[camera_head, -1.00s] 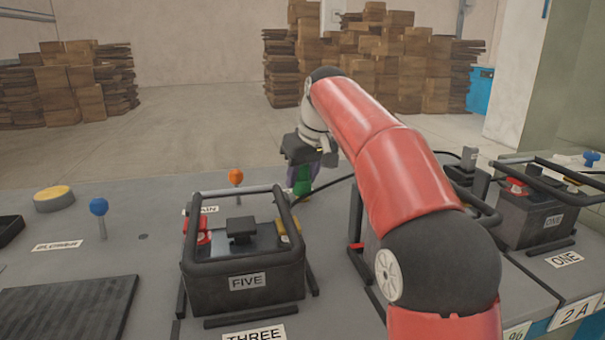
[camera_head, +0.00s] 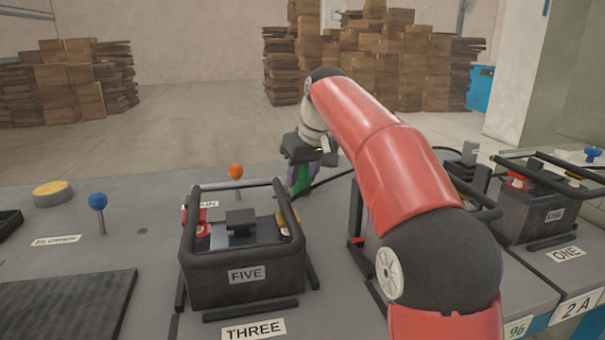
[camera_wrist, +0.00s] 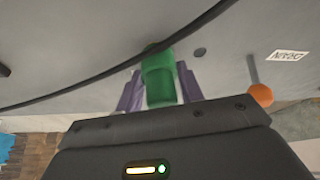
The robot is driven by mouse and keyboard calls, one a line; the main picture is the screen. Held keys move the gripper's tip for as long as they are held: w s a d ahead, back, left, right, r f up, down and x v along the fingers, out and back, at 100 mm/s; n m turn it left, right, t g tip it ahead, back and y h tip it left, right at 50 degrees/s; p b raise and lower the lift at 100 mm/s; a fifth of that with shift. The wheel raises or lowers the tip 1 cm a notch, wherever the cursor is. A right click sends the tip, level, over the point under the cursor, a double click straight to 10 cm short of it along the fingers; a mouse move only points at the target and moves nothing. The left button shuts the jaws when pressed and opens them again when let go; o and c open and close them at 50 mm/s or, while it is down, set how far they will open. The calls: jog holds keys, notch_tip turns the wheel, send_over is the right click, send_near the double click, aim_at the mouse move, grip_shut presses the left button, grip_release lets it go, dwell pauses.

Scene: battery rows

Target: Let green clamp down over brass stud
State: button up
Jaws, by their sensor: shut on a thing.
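My gripper (camera_head: 301,190) is shut on the green clamp (camera_wrist: 160,80). The clamp sits between the two purple fingers in the wrist view, with a black cable running from it, and shows partly in the head view (camera_head: 300,178). The gripper is over the grey bench, behind and right of battery FIVE (camera_head: 215,285). A yellow, brass-coloured piece (camera_head: 290,219) shows at the right of battery FIVE's top, apart from the clamp. I cannot tell whether it is the brass stud. No stud shows under the clamp in the wrist view.
Battery FIVE has a black frame handle. A battery labelled ONE (camera_head: 527,220) stands at right; another is partly hidden behind my arm. An orange knob (camera_head: 236,171) and a blue knob (camera_head: 98,201) stand up from the bench. A yellow button (camera_head: 53,192) is at far left.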

jog(key=o, duration=1.1)
jog(key=shift+o, duration=0.2)
